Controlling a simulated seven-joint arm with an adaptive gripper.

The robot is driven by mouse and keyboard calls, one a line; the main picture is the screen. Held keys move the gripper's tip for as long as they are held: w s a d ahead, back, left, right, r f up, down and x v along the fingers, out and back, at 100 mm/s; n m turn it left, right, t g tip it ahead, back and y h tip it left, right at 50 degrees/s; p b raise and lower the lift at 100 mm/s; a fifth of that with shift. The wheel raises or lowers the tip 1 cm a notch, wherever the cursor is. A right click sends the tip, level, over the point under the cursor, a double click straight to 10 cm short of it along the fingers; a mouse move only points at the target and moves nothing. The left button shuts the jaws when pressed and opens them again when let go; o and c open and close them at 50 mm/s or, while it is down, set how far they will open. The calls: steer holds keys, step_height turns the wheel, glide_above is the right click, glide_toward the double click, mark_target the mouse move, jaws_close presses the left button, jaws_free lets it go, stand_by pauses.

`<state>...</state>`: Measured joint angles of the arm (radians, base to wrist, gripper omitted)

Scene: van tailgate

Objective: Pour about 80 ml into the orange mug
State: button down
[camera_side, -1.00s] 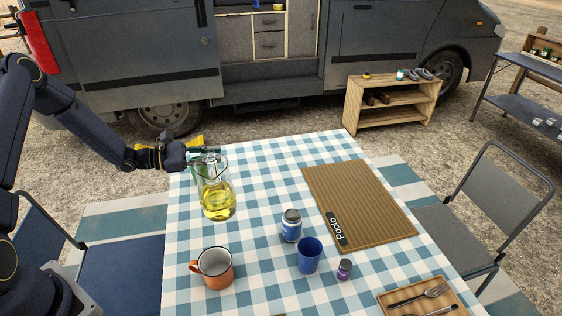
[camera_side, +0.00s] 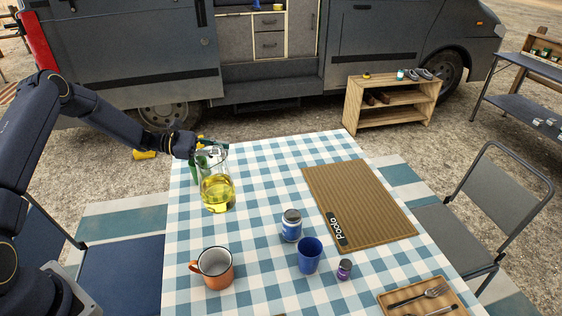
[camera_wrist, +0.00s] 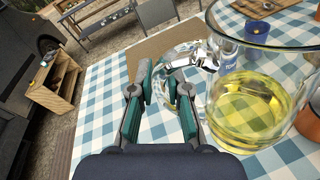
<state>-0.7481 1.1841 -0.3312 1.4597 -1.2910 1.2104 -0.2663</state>
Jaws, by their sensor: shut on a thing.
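A clear glass jug (camera_side: 217,190) holds yellow liquid in its lower part and is close to upright. My gripper (camera_side: 210,151) is shut on the jug at its handle side, near the top. In the wrist view the jug (camera_wrist: 250,105) is right of my gripper (camera_wrist: 167,82), with the handle between the fingers. The jug appears to hang above the table; the gap under it is hard to judge. The orange mug (camera_side: 218,273) stands upright at the table's near left, in front of the jug, its handle to the left.
A blue-and-white can (camera_side: 291,226), a blue cup (camera_side: 309,256) and a small purple jar (camera_side: 344,269) stand right of the mug. A brown mat (camera_side: 365,200) and a cutlery tray (camera_side: 388,296) lie farther right.

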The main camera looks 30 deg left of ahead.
steer(key=w+d+f+m+g+h, duration=0.1)
steer(key=d+f+g, duration=0.3)
steer(key=d+f, duration=0.4)
steer(key=shift+w+f+m+h, duration=0.25)
steer(key=shift+f+m+h, duration=0.15)
steer(key=shift+f+m, duration=0.4)
steer(key=shift+r, duration=0.15)
